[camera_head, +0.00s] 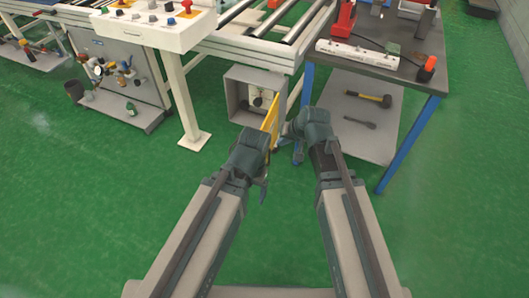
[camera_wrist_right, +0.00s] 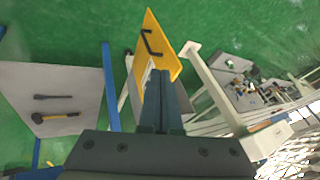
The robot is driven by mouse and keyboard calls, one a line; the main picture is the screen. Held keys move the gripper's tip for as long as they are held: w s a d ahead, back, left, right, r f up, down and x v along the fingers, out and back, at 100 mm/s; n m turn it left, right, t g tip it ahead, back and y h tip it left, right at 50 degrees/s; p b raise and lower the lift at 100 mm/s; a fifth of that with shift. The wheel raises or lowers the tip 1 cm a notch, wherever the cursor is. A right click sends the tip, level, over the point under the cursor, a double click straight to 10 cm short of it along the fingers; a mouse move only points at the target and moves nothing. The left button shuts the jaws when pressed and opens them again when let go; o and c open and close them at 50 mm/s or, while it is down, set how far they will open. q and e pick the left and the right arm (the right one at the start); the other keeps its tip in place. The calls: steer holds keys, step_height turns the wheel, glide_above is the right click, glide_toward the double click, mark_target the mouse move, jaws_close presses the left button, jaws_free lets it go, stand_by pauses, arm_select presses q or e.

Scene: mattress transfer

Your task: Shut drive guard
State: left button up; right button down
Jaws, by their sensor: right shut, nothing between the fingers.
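The drive guard is a yellow hinged panel (camera_head: 271,114) on a grey box (camera_head: 232,97) under the conveyor. It stands open, swung out from the box's right side, and I see it nearly edge-on. In the right wrist view the yellow panel (camera_wrist_right: 161,58) shows its face with a black handle. My right gripper (camera_head: 288,132) is just right of the panel. In the wrist view its fingers (camera_wrist_right: 158,75) are together and empty, overlapping the panel's lower part; I cannot tell whether they touch.
A workbench (camera_head: 425,62) with blue legs stands at the right; its lower shelf (camera_head: 365,135) holds a hammer. A control console (camera_head: 150,30) on a white post (camera_head: 182,100) stands to the left. The green floor in front is clear.

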arm_select(q)
step_height(320, 180, down, 11)
steer(key=b, duration=0.9)
arm_select(e)
steer(key=w+a+f+m+t, duration=0.1)
steer(key=w+a+f, duration=0.5)
steer(key=w+f, duration=0.3)
steer(key=shift+w+a+f, duration=0.15)
steer(key=shift+a+f, duration=0.05)
steer(key=shift+f, duration=0.05)
arm_select(q)
steer(key=shift+a+r, duration=0.1)
